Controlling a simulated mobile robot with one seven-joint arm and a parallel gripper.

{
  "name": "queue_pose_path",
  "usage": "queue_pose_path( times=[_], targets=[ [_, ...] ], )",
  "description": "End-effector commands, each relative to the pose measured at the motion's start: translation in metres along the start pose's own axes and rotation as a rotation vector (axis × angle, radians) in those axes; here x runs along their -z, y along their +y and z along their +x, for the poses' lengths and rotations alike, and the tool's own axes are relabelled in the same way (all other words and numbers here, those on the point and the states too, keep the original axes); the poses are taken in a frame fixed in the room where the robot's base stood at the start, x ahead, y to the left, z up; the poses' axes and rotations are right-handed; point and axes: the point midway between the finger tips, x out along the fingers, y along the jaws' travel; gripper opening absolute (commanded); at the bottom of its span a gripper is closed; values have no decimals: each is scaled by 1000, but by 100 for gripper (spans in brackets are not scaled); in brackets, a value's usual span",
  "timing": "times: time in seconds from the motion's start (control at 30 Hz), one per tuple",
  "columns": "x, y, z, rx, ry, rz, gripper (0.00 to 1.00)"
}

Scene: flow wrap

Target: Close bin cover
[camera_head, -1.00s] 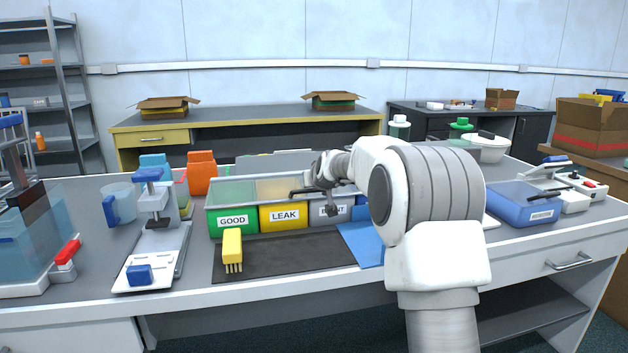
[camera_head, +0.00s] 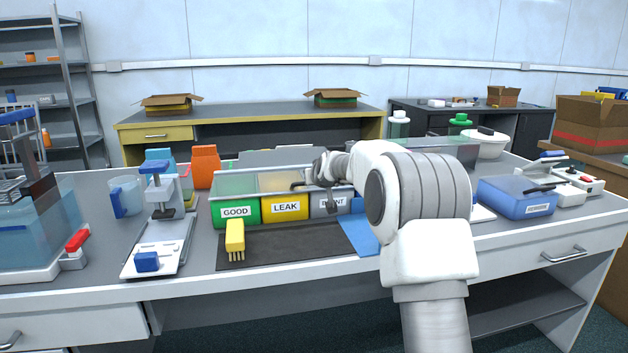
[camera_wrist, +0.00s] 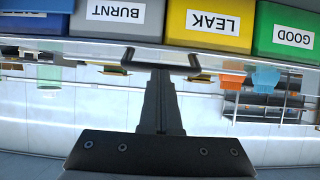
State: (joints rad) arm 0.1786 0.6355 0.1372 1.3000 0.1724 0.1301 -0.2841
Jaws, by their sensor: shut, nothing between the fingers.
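My gripper (camera_head: 314,189) is shut and empty, over the front of the bin around the LEAK and BURNT side. My arm hides part of the bin's right end. In the wrist view, my gripper (camera_wrist: 160,62) shows before the upside-down BURNT and LEAK labels.
A yellow brush (camera_head: 235,236) lies on the dark mat (camera_head: 290,245) before the bin. A press (camera_head: 160,220) and a beaker (camera_head: 128,192) stand left, orange container (camera_head: 206,167) behind. A blue box (camera_head: 510,198) stands right of my arm. The mat's middle is clear.

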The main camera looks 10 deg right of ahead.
Motion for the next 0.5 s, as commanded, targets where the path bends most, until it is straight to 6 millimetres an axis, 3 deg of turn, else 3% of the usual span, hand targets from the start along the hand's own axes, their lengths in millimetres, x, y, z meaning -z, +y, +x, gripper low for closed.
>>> queue_pose_path(
  times=[0.03, 0.23, 0.37, 0.5],
  targets=[
    [-22, -1, 8, 5, -40, 2, 0],
    [-20, -1, 7, 5, -39, 2, 0],
    [-7, -1, -1, 4, -32, 2, 0],
    [22, -2, -18, 2, -13, -1, 0]
  ],
)
